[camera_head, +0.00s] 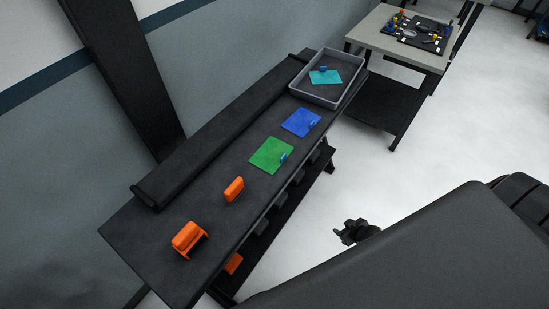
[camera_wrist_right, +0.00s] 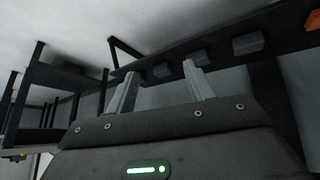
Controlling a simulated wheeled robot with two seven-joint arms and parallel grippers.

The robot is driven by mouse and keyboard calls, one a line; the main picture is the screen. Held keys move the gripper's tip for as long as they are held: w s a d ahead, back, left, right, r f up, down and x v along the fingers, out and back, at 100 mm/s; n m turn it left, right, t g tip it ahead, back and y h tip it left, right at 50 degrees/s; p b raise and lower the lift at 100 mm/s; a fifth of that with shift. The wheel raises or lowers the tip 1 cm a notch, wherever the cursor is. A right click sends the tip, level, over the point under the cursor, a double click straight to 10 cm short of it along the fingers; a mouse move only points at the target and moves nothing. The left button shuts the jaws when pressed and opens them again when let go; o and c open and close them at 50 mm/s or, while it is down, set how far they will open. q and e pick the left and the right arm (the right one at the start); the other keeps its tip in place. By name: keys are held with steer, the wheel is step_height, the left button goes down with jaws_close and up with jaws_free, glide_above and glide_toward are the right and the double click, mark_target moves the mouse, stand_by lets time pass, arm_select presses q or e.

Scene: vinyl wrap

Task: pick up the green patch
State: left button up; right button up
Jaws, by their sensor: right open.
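The green patch does not show in the wrist view. My left gripper is not in view.
A blue patch (camera_head: 300,122) lies beside the green one, towards the grey tray (camera_head: 301,88) that holds a teal patch (camera_head: 325,77). Orange tools (camera_head: 234,189) (camera_head: 187,238) sit at the near end. A second table (camera_head: 375,32) stands at upper right. Open floor lies right of the bench.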

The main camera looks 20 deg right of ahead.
steer(key=w+d+r+n+t+y+b, duration=0.1)
steer(key=w+r+t+b, duration=0.15)
steer(key=w+r, duration=0.9)
steer(key=n+t+y+b, duration=0.2)
steer(key=y, duration=0.2)
glide_toward(284, 157)
steer(key=d+f, duration=0.7)
steer(key=d, duration=0.2)
steer(key=s+a+r+n+y, duration=0.1)
steer(key=a+r+n+y, duration=0.15)
steer(key=a+r, duration=0.4)
steer(key=shift+m, duration=0.45)
steer(key=shift+x, duration=5.25)
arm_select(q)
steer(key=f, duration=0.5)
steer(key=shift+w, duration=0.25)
arm_select(e)
steer(key=shift+r, duration=0.1)
steer(key=shift+c, duration=0.3)
steer(key=c, duration=1)
